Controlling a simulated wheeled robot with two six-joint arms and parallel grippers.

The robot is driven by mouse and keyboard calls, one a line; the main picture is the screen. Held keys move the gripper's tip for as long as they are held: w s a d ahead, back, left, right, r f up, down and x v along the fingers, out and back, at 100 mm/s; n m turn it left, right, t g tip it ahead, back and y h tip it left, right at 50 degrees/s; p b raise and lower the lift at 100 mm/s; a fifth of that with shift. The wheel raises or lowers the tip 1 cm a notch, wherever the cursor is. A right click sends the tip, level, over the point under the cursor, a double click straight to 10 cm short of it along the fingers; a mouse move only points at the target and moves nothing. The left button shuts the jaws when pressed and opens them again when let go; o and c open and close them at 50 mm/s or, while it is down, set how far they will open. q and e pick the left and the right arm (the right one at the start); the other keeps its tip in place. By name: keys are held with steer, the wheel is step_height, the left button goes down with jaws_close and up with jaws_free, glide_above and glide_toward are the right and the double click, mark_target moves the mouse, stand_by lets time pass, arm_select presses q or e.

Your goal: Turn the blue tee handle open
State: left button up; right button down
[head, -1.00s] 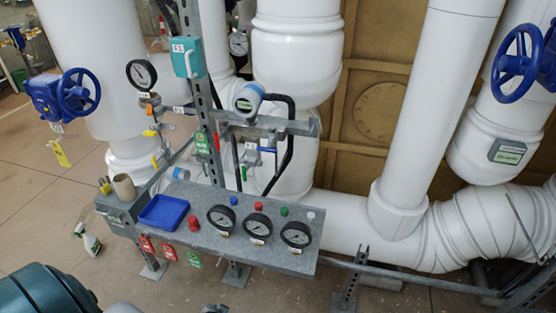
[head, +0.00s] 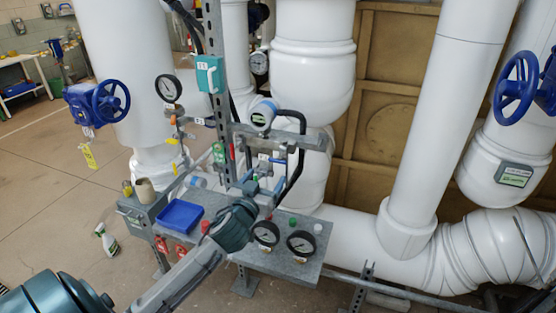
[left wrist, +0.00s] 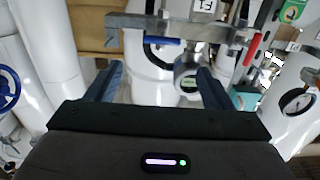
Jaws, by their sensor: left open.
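The blue tee handle (left wrist: 162,41) shows in the left wrist view as a short blue bar, lying crosswise near a grey metal rail. My left gripper (left wrist: 158,72) is open, with one finger on each side of the picture. The handle lies beyond the fingertips, between their lines, and looks apart from them. In the head view, my left gripper (head: 264,180) is at the small valves on the instrument stand, and it partly hides them. My right gripper is not in view.
A red handle (left wrist: 252,50) is close to the right finger in the left wrist view. A blue-capped transmitter (head: 262,114) and black hose stand close above the gripper. The grey panel (head: 287,267) below carries gauges and a blue tray (head: 181,215). White pipes stand behind.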

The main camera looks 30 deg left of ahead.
mark_target(277, 161)
arm_select(q)
steer(key=p+x, duration=0.4)
steer(key=x, duration=0.5)
steer(key=shift+w+a, duration=0.2)
steer(key=shift+w, duration=0.35)
steer(key=shift+w+a+f, duration=0.2)
steer(key=shift+w, duration=0.05)
steer(key=c, duration=1)
